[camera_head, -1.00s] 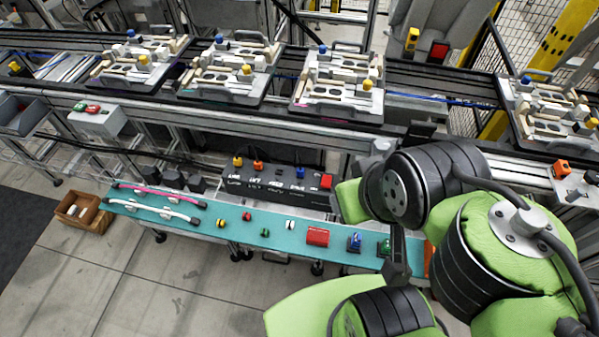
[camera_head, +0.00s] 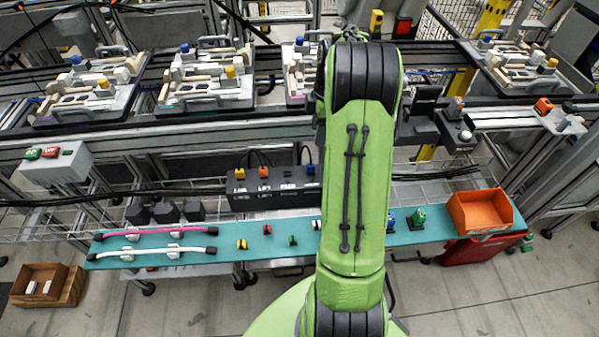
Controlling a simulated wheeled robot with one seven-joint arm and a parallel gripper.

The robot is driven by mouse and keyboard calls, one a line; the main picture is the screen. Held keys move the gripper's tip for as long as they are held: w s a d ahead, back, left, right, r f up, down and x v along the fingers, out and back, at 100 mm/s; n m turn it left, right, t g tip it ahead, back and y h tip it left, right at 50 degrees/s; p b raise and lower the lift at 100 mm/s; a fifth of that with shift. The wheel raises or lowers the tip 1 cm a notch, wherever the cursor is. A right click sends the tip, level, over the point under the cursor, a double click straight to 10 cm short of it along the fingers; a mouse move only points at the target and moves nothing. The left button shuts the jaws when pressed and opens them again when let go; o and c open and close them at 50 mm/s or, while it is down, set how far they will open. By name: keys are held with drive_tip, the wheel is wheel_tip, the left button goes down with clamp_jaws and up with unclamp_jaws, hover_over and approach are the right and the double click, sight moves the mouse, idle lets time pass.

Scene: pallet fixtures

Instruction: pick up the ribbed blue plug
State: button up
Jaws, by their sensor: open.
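A small blue part (camera_head: 391,222), which looks like the blue plug, stands on the long teal shelf (camera_head: 215,257). It is just right of my green arm, which may cover its left side. It is too small to make out ribs. A green part (camera_head: 418,217) stands close to its right. My arm runs up the middle of the view, and my gripper is hidden behind it or out of sight, so I cannot tell where it is relative to the blue part.
The teal shelf also holds pink and white hoses (camera_head: 155,231), several small coloured parts and an orange bin (camera_head: 481,211). A dark socket box (camera_head: 270,190) stands behind it. A conveyor with fixture pallets (camera_head: 205,80) runs farther back. A cardboard box (camera_head: 40,287) lies on the floor.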

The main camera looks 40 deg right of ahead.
drive_tip(key=b, duration=0.2)
hover_over(311, 165)
drive_tip(key=f, duration=0.8)
drive_tip(key=shift+s+d, duration=0.15)
drive_tip(key=shift+s, duration=0.05)
drive_tip(key=f+b, duration=0.1)
drive_tip(key=f, duration=0.1)
drive_tip(key=f+b, duration=0.1)
drive_tip(key=f, duration=0.2)
drive_tip(key=shift+w+f, duration=0.2)
drive_tip(key=shift+f, duration=0.1)
drive_tip(key=shift+r, duration=0.1)
clamp_jaws()
